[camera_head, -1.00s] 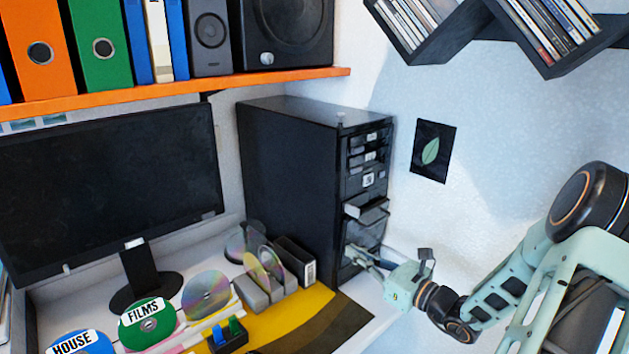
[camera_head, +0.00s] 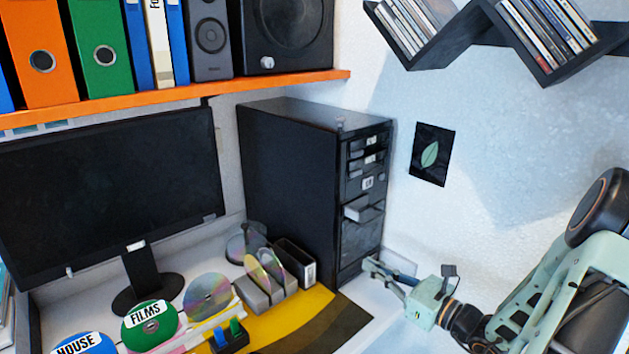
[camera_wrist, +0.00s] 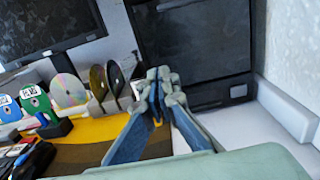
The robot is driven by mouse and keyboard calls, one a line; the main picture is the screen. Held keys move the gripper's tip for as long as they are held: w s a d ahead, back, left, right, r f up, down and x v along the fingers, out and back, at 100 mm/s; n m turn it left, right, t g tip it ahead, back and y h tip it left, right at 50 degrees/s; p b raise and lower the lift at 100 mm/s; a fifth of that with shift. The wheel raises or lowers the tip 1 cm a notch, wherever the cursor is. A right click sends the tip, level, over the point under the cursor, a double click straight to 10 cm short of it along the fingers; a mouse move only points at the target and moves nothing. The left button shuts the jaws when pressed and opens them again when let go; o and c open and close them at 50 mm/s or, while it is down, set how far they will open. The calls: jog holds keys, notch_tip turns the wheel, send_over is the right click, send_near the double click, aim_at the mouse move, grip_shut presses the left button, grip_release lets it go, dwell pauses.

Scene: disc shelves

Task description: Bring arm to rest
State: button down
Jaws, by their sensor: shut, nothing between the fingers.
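My gripper (camera_head: 372,269) is at the lower right in the head view, just in front of the lower front of the black computer tower (camera_head: 290,180). Its fingers point left toward the tower and hold nothing. In the wrist view my gripper (camera_wrist: 160,88) shows with its fingertips together, in front of the dark tower front (camera_wrist: 195,50). A small gap seems to lie between the fingertips and the tower. A light tray (camera_head: 360,208) sticks out of the tower front above my gripper.
Discs in a grey rack (camera_head: 258,296), a FILMS disc (camera_head: 150,322) and a HOUSE disc (camera_head: 82,345) stand on the desk. A monitor (camera_head: 110,190) is at the left. An orange shelf (camera_head: 180,93) and wall disc shelves (camera_head: 545,75) hang above.

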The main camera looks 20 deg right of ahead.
jog(key=shift+s+d, duration=0.25)
jog(key=shift+s, duration=0.3)
